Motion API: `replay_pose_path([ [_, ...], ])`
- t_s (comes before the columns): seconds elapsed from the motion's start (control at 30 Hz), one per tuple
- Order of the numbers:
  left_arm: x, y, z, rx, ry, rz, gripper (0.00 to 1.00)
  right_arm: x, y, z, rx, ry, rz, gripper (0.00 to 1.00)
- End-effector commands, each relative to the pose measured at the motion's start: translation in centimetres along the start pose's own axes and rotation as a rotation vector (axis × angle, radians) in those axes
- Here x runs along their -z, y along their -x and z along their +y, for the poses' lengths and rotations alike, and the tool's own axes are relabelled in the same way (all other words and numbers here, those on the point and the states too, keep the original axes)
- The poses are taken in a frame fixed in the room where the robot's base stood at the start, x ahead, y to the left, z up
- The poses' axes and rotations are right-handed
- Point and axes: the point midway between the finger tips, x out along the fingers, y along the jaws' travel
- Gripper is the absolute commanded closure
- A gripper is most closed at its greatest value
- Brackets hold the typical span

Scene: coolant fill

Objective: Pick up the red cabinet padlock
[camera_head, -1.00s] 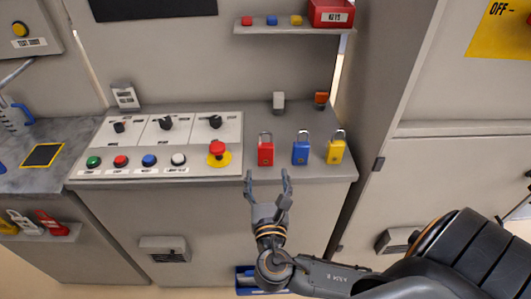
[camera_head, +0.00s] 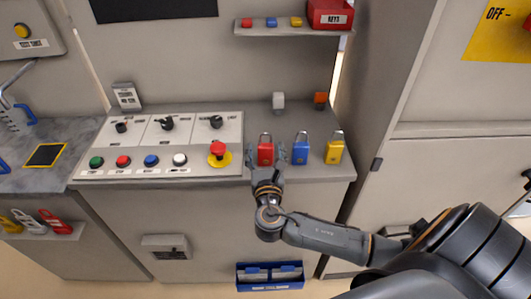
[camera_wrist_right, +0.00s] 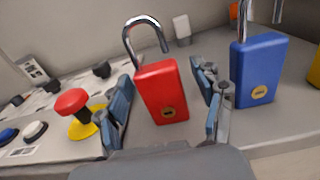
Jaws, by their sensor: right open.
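The red padlock (camera_head: 265,152) stands upright on the grey counter near its front edge, with its shackle up. My right gripper (camera_head: 266,158) is open, with one finger on each side of the red padlock. In the right wrist view the fingers of my right gripper (camera_wrist_right: 166,112) flank the body with a visible gap on each side. My left gripper is not in view.
A blue padlock (camera_head: 300,152) stands close to the right finger, and a yellow padlock (camera_head: 334,152) stands beyond it. A red mushroom button (camera_head: 218,149) on a yellow base rises to the left. A shelf (camera_head: 290,30) is above.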

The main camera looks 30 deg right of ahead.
Motion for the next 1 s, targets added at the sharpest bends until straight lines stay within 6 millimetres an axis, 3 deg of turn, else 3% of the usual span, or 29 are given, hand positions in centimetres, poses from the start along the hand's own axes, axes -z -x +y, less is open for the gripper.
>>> replay_pose_path([
  [0.03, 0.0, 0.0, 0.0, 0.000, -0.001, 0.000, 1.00, 0.0, 0.0, 0.0, 0.000, 0.000, 0.000, 0.36],
  [0.3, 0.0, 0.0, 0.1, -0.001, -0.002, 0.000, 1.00, 0.0, 0.0, 0.0, 0.000, 0.000, 0.000, 0.91],
  [0.33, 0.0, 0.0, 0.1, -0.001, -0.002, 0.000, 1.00, 0.0, 0.0, 0.0, 0.000, 0.000, 0.000, 0.94],
  [0.73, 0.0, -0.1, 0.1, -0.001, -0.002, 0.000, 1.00, -0.9, 0.0, 0.0, 0.001, -0.002, -0.002, 0.94],
  [0.87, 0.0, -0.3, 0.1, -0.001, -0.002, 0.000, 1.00, -2.8, 0.0, 0.0, 0.001, -0.005, -0.005, 0.94],
  [1.0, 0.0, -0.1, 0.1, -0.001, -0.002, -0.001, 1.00, -6.0, 1.6, -1.9, 0.000, -0.001, -0.004, 0.94],
])
